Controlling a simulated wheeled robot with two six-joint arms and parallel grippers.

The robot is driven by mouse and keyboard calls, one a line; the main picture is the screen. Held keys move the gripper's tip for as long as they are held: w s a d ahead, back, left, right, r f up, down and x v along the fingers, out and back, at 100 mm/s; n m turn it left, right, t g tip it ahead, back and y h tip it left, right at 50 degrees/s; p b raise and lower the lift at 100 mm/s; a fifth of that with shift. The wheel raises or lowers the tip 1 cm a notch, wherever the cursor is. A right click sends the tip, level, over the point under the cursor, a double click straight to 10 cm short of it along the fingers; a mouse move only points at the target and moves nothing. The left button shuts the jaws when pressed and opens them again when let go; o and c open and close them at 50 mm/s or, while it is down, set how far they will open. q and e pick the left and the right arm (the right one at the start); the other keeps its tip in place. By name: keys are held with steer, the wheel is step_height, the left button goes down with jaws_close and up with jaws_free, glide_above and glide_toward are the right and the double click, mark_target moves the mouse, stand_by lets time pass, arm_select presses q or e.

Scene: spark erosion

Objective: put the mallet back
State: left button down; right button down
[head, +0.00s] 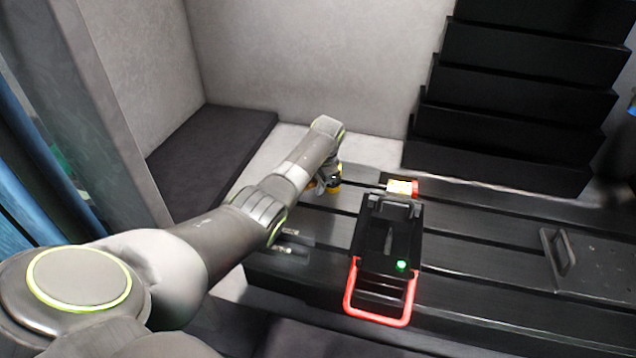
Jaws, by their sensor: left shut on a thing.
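My left arm reaches in from the left, and my left gripper (326,184) is low over the far left part of the dark slotted table (470,215). The gripper is shut, with its fingertips partly hidden by the wrist. The mallet (403,187) appears as a small pale yellow head with a red end, just right of the gripper. A dark strip, seemingly its handle, runs from the head toward the gripper. The grip itself is too small to see clearly, and I cannot tell whether the head touches the table. My right gripper is not in view.
A black device (388,240) with a green light and a red loop handle (379,318) stands right of my left arm. Black steps (520,95) rise at the back right. A plate with a handle (557,252) lies at the right. The table between them is clear.

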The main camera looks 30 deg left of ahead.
arm_select(q)
steer(key=c, duration=1.3)
jaws_free()
steer(key=shift+r, duration=0.55)
step_height(320, 180, up, 11)
steer(key=d+b, duration=0.1)
steer(key=d, duration=0.1)
steer(key=shift+s, duration=0.4)
